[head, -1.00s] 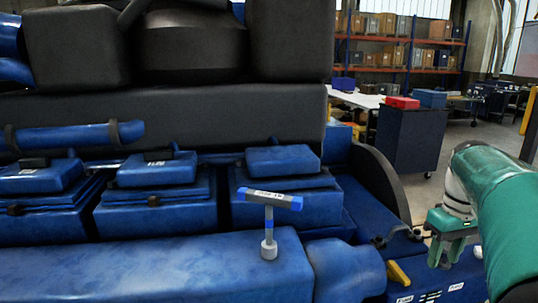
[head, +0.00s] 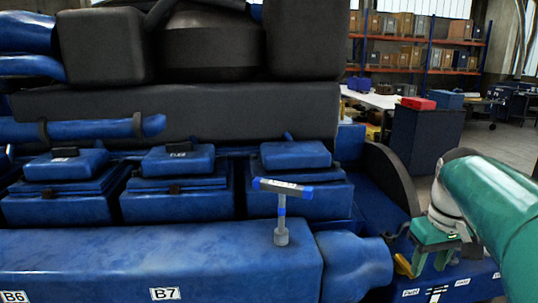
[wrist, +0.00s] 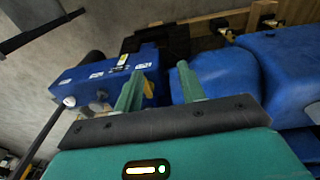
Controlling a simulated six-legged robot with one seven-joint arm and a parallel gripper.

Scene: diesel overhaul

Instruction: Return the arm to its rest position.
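My gripper (head: 432,262) is at the lower right of the head view, at the end of my green arm, beside the right end of the blue engine (head: 200,250). In the wrist view my gripper (wrist: 158,88) shows two green fingers standing well apart with nothing between them. A T-handled tool (head: 282,212) with a grey and blue crossbar stands upright on the engine's blue casing, left of my gripper and apart from it.
A yellow part (head: 403,265) lies just left of my gripper. A dark cabinet (head: 425,140) with a red box (head: 418,103) and a blue box (head: 447,99) stands behind. Shelves (head: 420,45) line the back. Open floor lies right of the cabinet.

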